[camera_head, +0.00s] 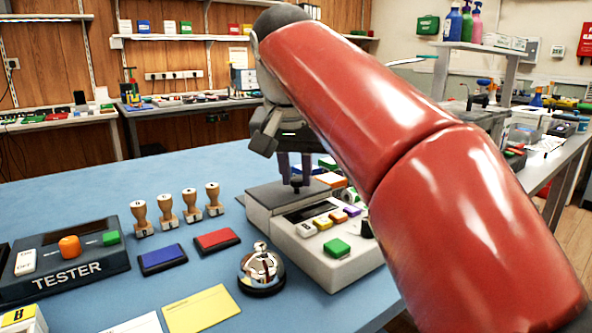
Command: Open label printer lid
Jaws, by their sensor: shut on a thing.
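The label printer (352,268) is a pale box on the blue table, with a green button and several small coloured keys on its sloped front. Its dark grey lid (268,197) lies flat at the back left of the top and looks closed. My gripper (296,181) points down over the lid, its dark fingers shut on the small lid knob, which they largely hide. My red arm comes in from the right and covers the printer's right rear side.
A bell (262,268), a red ink pad (217,241), a blue ink pad (162,259) and several wooden stamps (167,209) stand left of the printer. The tester (65,262) is at far left. A yellow card (202,309) lies in front. Coloured items sit behind the printer.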

